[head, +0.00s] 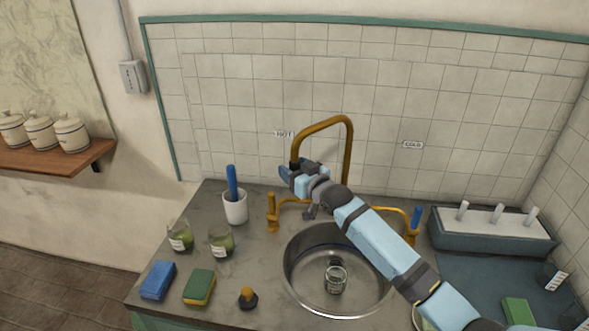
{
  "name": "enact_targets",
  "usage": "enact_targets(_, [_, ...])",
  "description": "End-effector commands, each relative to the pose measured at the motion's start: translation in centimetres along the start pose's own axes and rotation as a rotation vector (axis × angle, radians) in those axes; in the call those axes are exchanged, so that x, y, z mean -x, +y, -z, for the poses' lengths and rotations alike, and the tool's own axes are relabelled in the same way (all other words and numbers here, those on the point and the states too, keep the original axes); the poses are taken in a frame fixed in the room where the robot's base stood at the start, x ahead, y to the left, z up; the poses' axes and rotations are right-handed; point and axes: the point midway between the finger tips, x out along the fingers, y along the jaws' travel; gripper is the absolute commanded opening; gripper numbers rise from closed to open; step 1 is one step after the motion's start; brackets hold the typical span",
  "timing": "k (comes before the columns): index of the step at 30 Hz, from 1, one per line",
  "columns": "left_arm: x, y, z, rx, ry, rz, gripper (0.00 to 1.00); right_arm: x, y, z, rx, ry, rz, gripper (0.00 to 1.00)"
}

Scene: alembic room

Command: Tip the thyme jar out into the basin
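Two small glass jars with green contents and white labels stand on the counter left of the basin: one jar (180,238) further left, the other jar (221,242) nearer the basin. Their labels are too small to read, so I cannot tell which is thyme. The round metal basin (297,293) is set in the counter. A clear glass vessel (336,278) is inside it, with no green contents visible. My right gripper (297,180) is above the basin's back edge, by the brass tap; its fingers are unclear. My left gripper is not in view.
A tall brass tap (349,150) arches behind the basin, with handles either side. A white cup (235,207) holds a blue-handled tool. A blue sponge (158,280), a green-yellow sponge (199,287) and a dark stopper (247,299) lie in front. A rack (480,240) stands right.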

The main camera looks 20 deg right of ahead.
Motion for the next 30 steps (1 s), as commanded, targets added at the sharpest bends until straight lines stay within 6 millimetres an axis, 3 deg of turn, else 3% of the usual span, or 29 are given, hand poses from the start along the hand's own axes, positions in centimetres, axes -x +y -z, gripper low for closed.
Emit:
enact_targets(8, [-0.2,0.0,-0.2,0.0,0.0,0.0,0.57,1.3,0.1,-0.2,0.001,-0.001,-0.001,0.57])
enact_targets(21, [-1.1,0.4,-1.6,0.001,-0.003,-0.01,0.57,10.7,-0.1,-0.2,0.001,-0.001,0.001,0.57])
enact_targets(30, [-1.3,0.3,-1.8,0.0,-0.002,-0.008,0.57,13.7,-0.1,-0.1,0.001,-0.001,0.0,0.57])
